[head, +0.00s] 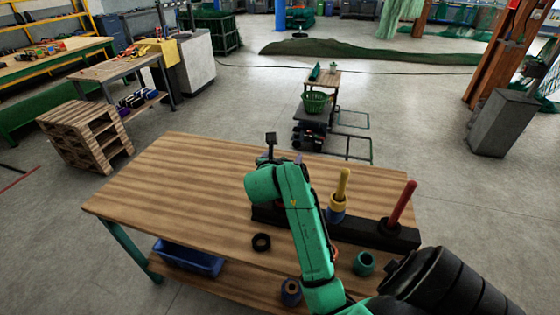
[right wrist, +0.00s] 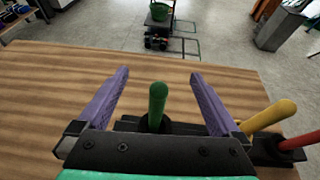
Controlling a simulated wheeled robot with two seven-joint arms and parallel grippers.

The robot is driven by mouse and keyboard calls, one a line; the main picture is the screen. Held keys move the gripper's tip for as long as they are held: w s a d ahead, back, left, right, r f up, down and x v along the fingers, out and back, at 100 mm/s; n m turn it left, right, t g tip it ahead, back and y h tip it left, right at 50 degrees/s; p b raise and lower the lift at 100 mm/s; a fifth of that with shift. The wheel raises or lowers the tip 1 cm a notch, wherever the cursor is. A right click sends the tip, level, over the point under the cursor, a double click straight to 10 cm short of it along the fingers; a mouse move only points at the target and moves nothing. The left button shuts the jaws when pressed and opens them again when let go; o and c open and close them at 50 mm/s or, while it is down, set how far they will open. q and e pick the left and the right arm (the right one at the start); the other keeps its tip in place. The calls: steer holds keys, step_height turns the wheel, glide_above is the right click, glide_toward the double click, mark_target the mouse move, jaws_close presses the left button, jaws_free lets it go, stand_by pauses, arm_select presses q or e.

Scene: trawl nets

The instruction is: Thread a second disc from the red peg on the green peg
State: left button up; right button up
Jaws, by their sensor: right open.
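My right gripper (right wrist: 159,73) is open, its two purple fingers on either side of the green peg (right wrist: 157,100). Nothing shows held between them. Something dark surrounds the green peg's foot; I cannot tell whether it is a disc. In the head view my right arm hides the green peg and most of the gripper. The red peg (head: 402,204) stands on the right end of the black base (head: 375,234), with no disc visible on it. The yellow peg (head: 343,183) carries a blue disc (head: 337,215) with a yellowish one above. My left gripper is not in view.
The table's left part is clear. A blue bin (head: 188,258) is below the table.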

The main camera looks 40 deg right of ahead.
steer(key=p+v, duration=0.5)
steer(key=v, duration=0.9)
steer(key=shift+a+r, duration=0.1)
stand_by(0.3)
